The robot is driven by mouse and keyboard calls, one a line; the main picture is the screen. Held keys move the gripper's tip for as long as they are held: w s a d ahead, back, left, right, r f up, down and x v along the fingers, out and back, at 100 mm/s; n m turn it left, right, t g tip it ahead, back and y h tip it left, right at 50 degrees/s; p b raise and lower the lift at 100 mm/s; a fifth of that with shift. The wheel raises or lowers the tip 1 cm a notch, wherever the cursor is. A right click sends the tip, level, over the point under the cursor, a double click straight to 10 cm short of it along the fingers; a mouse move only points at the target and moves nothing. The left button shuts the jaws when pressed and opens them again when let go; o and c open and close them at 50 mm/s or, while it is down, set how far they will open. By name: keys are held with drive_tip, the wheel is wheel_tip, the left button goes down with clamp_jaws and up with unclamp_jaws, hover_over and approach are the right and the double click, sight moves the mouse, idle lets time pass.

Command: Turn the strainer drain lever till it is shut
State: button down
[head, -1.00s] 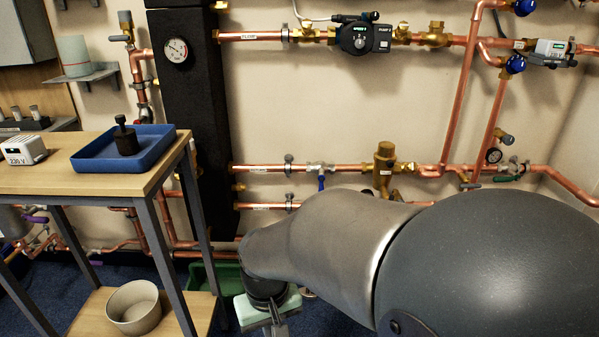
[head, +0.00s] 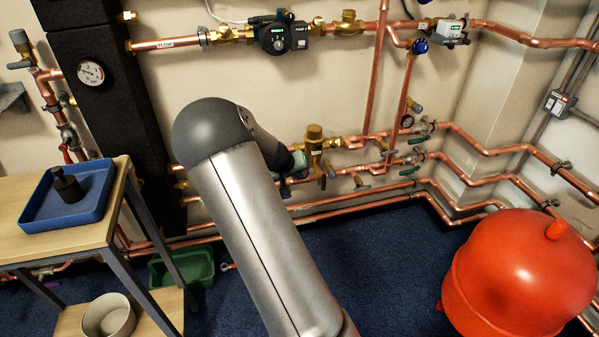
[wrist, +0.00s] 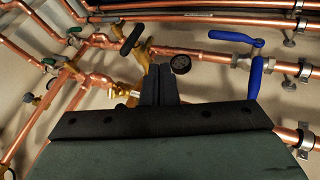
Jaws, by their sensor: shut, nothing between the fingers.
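My gripper (wrist: 161,82) is shut and empty, its dark fingers together in the middle of the wrist view. A dark lever (wrist: 132,38) on a brass fitting is just beyond the fingertips, up and to the left; it may be the strainer drain lever, but I cannot be sure. The fingers hide part of the brass body behind, and I see no clear contact. In the head view, my forearm reaches to the brass fitting (head: 314,146) on the lower pipe and hides most of my gripper.
Two blue levers (wrist: 256,76) are right of the fingers in the wrist view, and a small black gauge (wrist: 180,64) is close by. Copper pipes (head: 370,187) run along the wall. A red vessel (head: 520,275) stands at right, a workbench (head: 122,200) at left.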

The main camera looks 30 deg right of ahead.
sight(321, 181)
drive_tip(key=d+f+b, duration=0.1)
drive_tip(key=d+f, duration=0.3)
drive_tip(key=d, duration=0.3)
drive_tip(key=shift+f, duration=0.35)
drive_tip(key=shift+s+d+r+y+p, duration=0.15)
drive_tip(key=shift+d+r+y+p, duration=0.05)
drive_tip(key=shift+y+p, duration=0.1)
